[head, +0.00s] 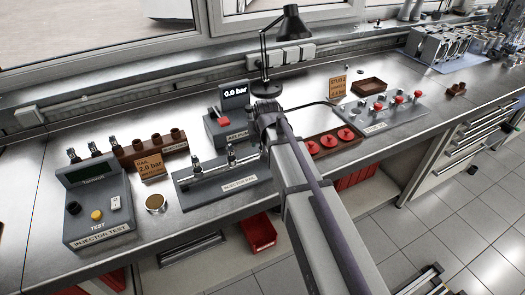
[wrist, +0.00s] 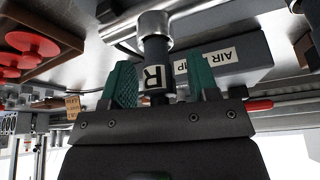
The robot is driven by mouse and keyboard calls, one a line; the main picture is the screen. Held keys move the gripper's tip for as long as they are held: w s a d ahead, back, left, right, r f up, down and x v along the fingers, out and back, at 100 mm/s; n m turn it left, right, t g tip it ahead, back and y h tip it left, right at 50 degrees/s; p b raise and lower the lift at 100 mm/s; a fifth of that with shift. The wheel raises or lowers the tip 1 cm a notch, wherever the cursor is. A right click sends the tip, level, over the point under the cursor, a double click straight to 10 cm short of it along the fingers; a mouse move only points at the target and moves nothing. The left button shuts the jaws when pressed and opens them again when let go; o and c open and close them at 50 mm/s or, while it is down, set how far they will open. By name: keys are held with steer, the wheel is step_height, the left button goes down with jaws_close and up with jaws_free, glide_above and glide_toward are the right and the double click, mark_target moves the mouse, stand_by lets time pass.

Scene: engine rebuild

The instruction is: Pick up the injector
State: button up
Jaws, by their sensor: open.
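In the wrist view a dark injector (wrist: 155,52) with a white label lettered R stands between the two green fingers of my gripper (wrist: 167,64). The fingers are apart, with a clear gap on the injector's right side and a narrower one on its left. A silver cylinder (wrist: 153,24) is at the injector's far end. In the head view my arm hides the fingers and this injector. Two other injectors stand at the injector rail (head: 237,187), one of them at its left part (head: 195,167).
The air pump (head: 231,130) stands behind the rail, and a desk lamp (head: 290,24) behind my arm. A tray with red discs (head: 329,143) lies right of my arm. The injector test box (head: 98,212) is at left. Bare bench lies in front of the rail.

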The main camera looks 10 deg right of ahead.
steer(key=c, duration=1)
